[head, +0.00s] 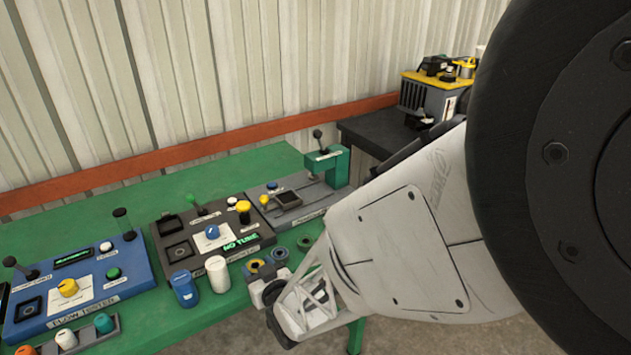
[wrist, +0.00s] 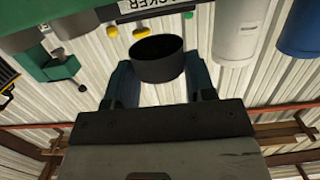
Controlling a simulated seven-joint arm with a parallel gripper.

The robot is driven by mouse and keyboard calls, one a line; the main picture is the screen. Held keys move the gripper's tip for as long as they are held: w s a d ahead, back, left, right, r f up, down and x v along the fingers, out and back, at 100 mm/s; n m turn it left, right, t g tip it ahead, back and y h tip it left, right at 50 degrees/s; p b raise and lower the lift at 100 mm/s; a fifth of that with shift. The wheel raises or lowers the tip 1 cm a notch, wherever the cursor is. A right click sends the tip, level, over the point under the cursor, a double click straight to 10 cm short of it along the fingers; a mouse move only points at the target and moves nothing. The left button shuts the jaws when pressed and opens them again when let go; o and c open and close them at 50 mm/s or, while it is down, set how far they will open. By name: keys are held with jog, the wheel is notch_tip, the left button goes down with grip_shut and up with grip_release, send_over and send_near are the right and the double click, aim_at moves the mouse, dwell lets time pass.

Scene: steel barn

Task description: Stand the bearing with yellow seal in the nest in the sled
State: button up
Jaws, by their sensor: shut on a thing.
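My gripper (head: 272,292) is shut on a dark round part (wrist: 158,62), held between the two fingertips in the wrist view. I cannot make out a seal colour on it. A ring with a yellow face (head: 253,266) lies at the table's front edge, just behind my gripper in the head view. Two darker rings lie near it, one close (head: 280,254) and one further right (head: 304,243). A grey station with a green lever press stands behind them. A dark square block with a recess (head: 288,198), which looks like the sled, sits on this station.
A white cylinder (head: 217,274) and a blue cylinder (head: 184,288) stand left of my gripper. A dark station (head: 212,235) with knobs and a blue tester (head: 78,290) fill the left. The green table (head: 165,190) is bare towards the back.

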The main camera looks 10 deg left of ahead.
aim_at(256, 265)
jog(key=shift+x, duration=1.05)
jog(key=shift+w, duration=0.1)
jog(key=shift+x, duration=0.95)
jog(key=shift+d+f, duration=0.1)
jog(key=shift+f, duration=1.3)
jog(key=shift+f, duration=0.15)
jog(key=o, duration=0.9)
jog(key=shift+o, duration=0.2)
jog(key=shift+d, duration=0.15)
jog(key=f+v, duration=0.1)
jog(key=v, duration=0.6)
jog(key=shift+s+d+r, duration=0.25)
jog(key=shift+r, duration=0.1)
